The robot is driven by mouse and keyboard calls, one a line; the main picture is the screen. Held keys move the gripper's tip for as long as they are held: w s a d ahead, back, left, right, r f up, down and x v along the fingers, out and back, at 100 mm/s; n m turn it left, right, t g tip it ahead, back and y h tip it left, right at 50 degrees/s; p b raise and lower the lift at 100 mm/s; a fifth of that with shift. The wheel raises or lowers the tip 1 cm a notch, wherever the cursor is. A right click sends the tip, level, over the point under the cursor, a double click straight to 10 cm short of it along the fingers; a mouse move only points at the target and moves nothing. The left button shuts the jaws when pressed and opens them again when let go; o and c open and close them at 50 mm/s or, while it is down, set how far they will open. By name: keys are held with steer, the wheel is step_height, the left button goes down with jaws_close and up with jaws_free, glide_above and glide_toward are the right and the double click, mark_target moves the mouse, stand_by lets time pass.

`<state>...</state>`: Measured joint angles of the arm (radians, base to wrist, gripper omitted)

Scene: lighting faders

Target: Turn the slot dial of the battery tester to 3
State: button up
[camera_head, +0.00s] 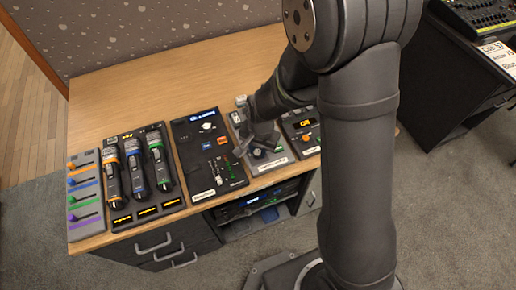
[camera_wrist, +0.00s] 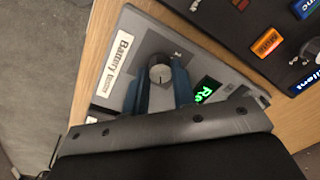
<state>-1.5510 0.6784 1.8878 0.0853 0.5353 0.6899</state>
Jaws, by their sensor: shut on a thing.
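The battery tester (camera_head: 281,160) is a grey panel near the front edge of the wooden desk, partly covered by my arm in the head view. In the wrist view the tester (camera_wrist: 149,27) carries a white label reading "Battery" and a green lit display (camera_wrist: 206,90), partly hidden by a finger. My gripper (camera_wrist: 161,82) is shut on the dial, one blue finger on each side.
A black panel (camera_head: 208,155) with buttons and faders lies close on the left. Farther left are a rack of several handheld devices (camera_head: 137,170) and a panel of coloured sliders (camera_head: 85,195). Another dark panel (camera_head: 303,130) sits close on the right. The back of the desk is clear.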

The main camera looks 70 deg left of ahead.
stand_by(0.5)
steer(key=o, duration=1)
step_height(320, 180, up, 17)
steer(key=shift+w+d+r, duration=0.2)
steer(key=shift+w+d, duration=0.15)
steer(key=f, duration=1.7)
steer(key=shift+s+a+f, duration=0.2)
steer(key=shift+s+a, duration=0.15)
